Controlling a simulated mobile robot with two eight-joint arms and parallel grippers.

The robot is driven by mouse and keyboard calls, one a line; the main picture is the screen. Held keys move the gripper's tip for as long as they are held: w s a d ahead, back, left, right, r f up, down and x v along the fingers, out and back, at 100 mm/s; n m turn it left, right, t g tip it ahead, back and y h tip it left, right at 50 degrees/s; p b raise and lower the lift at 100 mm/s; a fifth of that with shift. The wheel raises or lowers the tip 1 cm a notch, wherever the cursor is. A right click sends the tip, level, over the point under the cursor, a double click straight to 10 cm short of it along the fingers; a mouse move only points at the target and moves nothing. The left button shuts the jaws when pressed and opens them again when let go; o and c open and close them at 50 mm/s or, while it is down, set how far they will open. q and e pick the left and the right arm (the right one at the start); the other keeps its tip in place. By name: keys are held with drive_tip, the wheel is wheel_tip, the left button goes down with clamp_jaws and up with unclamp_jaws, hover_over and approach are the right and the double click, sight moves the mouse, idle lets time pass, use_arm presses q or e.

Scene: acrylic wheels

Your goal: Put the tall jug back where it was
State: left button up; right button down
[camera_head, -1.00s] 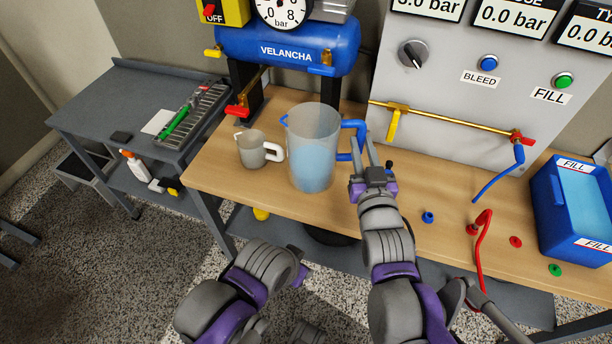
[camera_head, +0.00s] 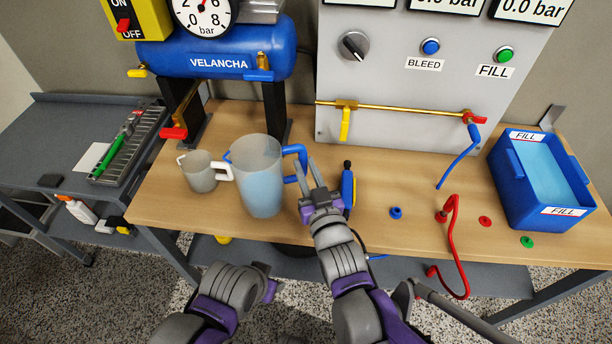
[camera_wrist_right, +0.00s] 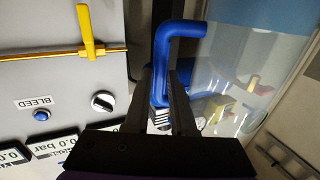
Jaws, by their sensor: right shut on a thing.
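The tall jug (camera_head: 262,185) is clear, with pale blue liquid inside and a blue handle (camera_head: 296,151) on its right side. It stands upright over the wooden bench, just right of a small grey jug; I cannot tell whether its base touches the wood. My right gripper (camera_head: 306,173) is shut on the blue handle, which also shows between the fingers in the right wrist view (camera_wrist_right: 168,62). My left arm is folded low in front of the bench, and its fingertips do not show.
The small jug (camera_head: 200,173) is close on the left. Blue, red and green caps, a red hose (camera_head: 452,245) and a blue tank (camera_head: 508,200) are further right. The compressor (camera_head: 215,62) stands behind.

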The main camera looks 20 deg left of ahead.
drive_tip(key=shift+f, duration=0.95)
drive_tip(key=shift+f+b, duration=0.2)
drive_tip(key=shift+b, duration=0.15)
drive_tip(key=c, duration=0.8)
unclamp_jaws()
drive_tip(key=shift+o, duration=0.2)
drive_tip(key=shift+r, duration=0.15)
drive_tip(key=shift+s+d, duration=0.15)
drive_tip(key=shift+s, duration=0.05)
drive_tip(key=v, duration=1.1)
drive_tip(key=shift+s+d+p, duration=0.2)
drive_tip(key=shift+p, duration=0.25)
